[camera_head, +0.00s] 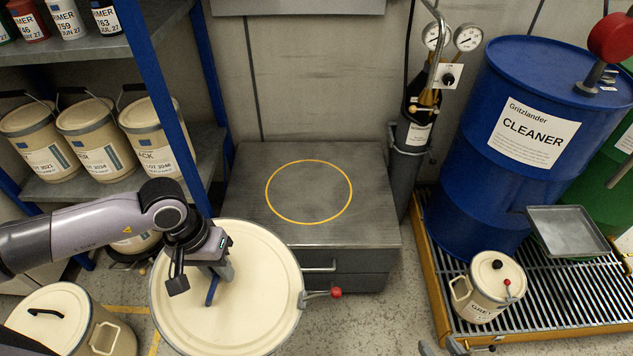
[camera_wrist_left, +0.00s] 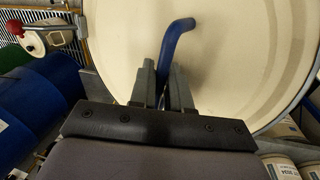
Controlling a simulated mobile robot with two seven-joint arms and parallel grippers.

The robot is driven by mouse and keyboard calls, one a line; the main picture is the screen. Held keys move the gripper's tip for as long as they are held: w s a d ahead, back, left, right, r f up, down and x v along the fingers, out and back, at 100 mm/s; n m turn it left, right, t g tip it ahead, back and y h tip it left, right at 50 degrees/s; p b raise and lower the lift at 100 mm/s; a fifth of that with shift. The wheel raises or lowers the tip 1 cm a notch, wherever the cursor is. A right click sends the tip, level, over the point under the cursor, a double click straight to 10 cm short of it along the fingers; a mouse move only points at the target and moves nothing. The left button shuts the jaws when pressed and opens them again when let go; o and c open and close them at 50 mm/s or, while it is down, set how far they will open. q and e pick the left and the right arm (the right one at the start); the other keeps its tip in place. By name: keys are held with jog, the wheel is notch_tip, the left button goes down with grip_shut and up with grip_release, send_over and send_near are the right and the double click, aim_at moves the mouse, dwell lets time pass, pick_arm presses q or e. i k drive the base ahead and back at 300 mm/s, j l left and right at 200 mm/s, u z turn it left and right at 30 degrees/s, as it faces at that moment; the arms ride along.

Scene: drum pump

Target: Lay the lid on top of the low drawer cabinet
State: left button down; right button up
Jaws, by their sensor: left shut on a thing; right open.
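The lid (camera_head: 255,300) is a large cream disc with a grey rim, a blue handle and a red-knobbed lever at its right edge. My left gripper (camera_head: 214,272) is shut on the blue handle, which also shows between the fingers in the left wrist view (camera_wrist_left: 172,55). In the head view the lid overlaps the front left of the low drawer cabinet (camera_head: 370,205) and hides part of it. The cabinet's dark grey top is bare apart from a yellow painted circle. My right gripper (camera_head: 457,346) shows only partly at the bottom edge, open and apart from the lid.
A shelf with blue posts (camera_head: 160,85) and cream pails stands left of the cabinet. A gas cylinder (camera_head: 408,150) with gauges stands at its right. Further right, a blue drum (camera_head: 480,130) and a small cream can (camera_head: 490,290) stand on a yellow-edged grating (camera_head: 570,305).

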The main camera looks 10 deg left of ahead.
aim_at(298, 200)
jog(key=i+l, duration=0.4)
jog(key=i, duration=0.15)
jog(key=i+l+u, duration=0.1)
jog(key=i+l, duration=0.35)
jog(key=i, duration=0.1)
